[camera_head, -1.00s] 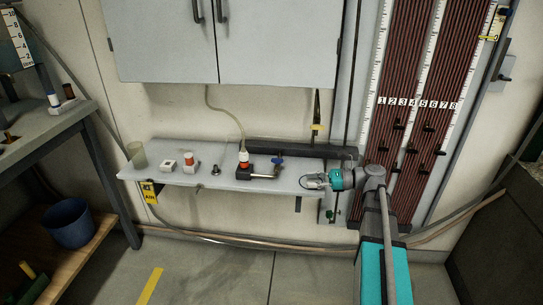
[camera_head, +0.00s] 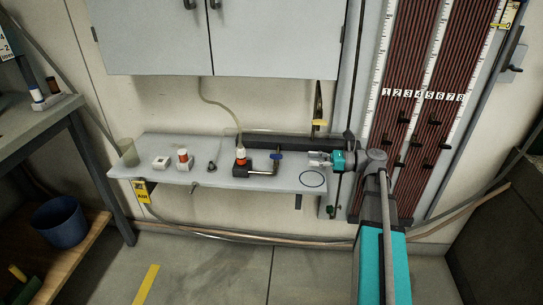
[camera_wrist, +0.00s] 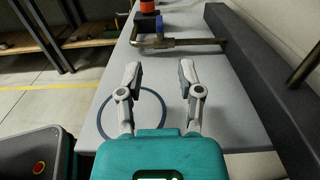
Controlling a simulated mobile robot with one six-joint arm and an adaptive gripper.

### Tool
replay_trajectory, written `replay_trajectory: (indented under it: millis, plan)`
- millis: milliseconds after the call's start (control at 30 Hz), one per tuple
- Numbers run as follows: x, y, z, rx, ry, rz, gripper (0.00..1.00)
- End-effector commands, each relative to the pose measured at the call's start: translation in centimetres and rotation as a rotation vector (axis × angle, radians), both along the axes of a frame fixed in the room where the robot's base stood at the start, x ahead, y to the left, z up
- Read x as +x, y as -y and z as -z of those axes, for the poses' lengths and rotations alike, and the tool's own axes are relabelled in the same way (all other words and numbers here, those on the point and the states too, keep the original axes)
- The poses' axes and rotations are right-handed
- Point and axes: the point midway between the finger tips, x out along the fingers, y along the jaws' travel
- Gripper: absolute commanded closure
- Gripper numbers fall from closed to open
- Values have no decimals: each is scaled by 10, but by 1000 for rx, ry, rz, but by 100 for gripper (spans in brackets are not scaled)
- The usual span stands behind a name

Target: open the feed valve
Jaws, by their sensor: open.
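A valve with a blue handle (camera_head: 276,156) sits on a bent brass pipe (camera_head: 264,173) on the grey shelf. The pipe runs from a dark block (camera_head: 240,169) with an orange and white fitting. In the wrist view the blue handle (camera_wrist: 159,23) is beyond my fingertips, above the brass pipe (camera_wrist: 180,43). My gripper (camera_head: 318,160) is to the right of the valve, apart from it, pointing left along the shelf. In the wrist view my gripper (camera_wrist: 159,71) is open, with nothing between its fingers.
A dark ring (camera_head: 312,179) marks the bare right end of the shelf (camera_head: 219,181). A dark bar (camera_head: 292,143) runs along the shelf's back. A beaker (camera_head: 127,152) and small fittings stand at the left. A cabinet (camera_head: 275,40) hangs above.

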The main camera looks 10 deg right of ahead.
Motion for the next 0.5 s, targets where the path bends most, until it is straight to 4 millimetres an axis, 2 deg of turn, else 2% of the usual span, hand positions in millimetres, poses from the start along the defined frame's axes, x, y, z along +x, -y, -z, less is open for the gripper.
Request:
replay_trajectory:
  millis: [267,500]
  plan:
    - [4,-14,0,0,0,0,53]
    - [12,-39,0,0,0,-1,53]
